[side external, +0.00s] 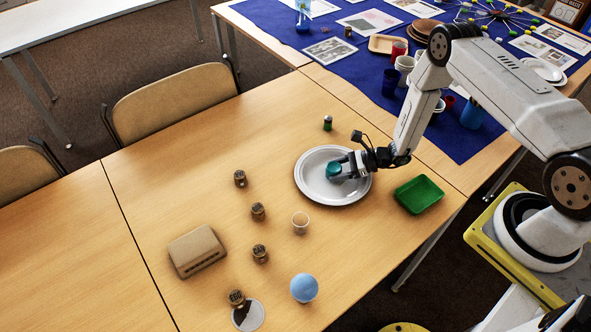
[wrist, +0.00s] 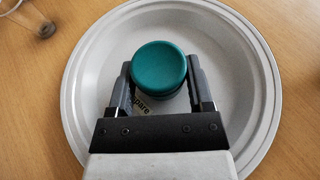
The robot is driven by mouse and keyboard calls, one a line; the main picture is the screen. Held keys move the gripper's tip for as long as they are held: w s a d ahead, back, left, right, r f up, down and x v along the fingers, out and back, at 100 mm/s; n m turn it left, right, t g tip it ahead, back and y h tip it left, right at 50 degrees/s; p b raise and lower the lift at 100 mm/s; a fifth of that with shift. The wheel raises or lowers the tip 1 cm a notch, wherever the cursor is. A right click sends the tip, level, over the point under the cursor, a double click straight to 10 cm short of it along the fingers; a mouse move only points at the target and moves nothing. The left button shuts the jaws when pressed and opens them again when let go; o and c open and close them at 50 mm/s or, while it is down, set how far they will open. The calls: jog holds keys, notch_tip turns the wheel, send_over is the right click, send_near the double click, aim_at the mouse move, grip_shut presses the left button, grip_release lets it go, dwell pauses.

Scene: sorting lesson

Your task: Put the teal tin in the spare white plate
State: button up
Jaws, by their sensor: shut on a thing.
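The teal tin (side external: 334,169) is a small round tin with a flat lid. My gripper (side external: 341,168) is shut on it over the white plate (side external: 310,186). In the wrist view the tin (wrist: 159,68) sits between the two fingers of my gripper (wrist: 160,88), inside the rim of the plate (wrist: 90,60). A label reading "spare" shows on the plate, partly hidden by my gripper. I cannot tell whether the tin touches the plate's bottom.
A green tray (side external: 419,194) stands right of the plate. A small green-and-dark jar (side external: 327,122) stands behind it.

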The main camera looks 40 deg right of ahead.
jog(key=shift+f, duration=0.1)
jog(key=o, duration=1.3)
jog(key=shift+d, duration=0.1)
jog(key=v, duration=1.2)
jog(key=shift+s, duration=0.1)
